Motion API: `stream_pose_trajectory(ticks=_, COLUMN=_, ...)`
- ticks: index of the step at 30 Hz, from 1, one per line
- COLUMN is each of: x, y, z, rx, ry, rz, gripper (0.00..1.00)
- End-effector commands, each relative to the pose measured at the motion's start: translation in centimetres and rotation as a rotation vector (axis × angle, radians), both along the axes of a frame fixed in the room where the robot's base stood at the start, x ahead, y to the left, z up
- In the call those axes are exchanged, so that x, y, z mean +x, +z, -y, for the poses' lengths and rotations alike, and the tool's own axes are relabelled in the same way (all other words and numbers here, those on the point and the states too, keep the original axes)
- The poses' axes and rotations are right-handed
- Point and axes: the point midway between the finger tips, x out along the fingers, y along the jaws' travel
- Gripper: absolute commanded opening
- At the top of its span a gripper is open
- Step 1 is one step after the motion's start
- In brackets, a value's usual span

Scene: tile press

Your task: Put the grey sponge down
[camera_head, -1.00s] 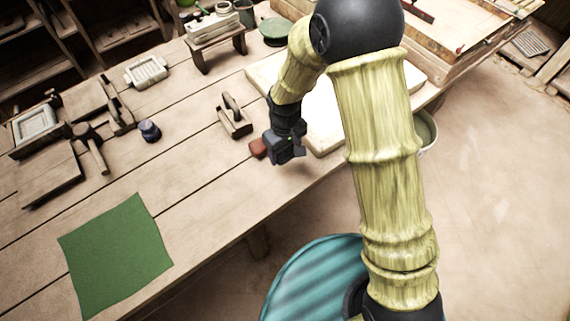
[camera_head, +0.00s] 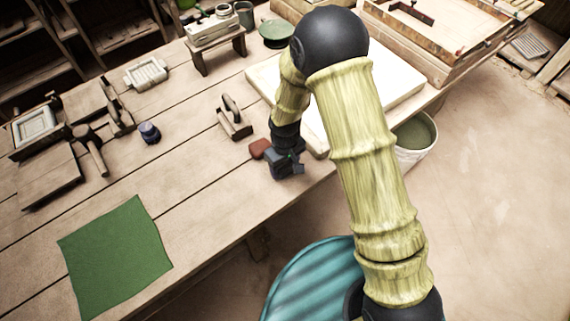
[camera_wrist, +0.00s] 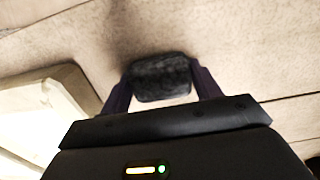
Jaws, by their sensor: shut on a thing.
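In the wrist view the grey sponge (camera_wrist: 160,78), a dark rounded block, is pinched between the two fingers of my gripper (camera_wrist: 163,82). The jaws are shut on it, with a finger at each side. Table planks lie behind it, and I cannot tell whether it touches them. In the head view my gripper (camera_head: 284,164) is over the front edge area of the wooden table (camera_head: 190,210), left of the pale slab. The sponge is not clearly distinguishable there.
A reddish-brown block (camera_head: 260,148) is just left of my gripper. A wooden float (camera_head: 234,122) lies behind it. The pale slab (camera_head: 405,84) is to the right, also seen in the wrist view (camera_wrist: 40,110). A green cloth (camera_head: 115,256) lies left. Table between cloth and gripper is clear.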

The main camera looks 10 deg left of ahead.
Motion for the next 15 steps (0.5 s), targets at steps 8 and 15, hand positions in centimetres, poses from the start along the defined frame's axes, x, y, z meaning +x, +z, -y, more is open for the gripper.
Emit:
stream_pose_trajectory(ticks=8, x=-0.01, y=-0.23, z=-0.02, rx=0.0, ry=0.0, rz=0.0, gripper=0.71)
stream_pose_trajectory(ticks=15, x=-0.01, y=-0.22, z=-0.02, rx=0.0, ry=0.0, rz=0.0, gripper=0.85)
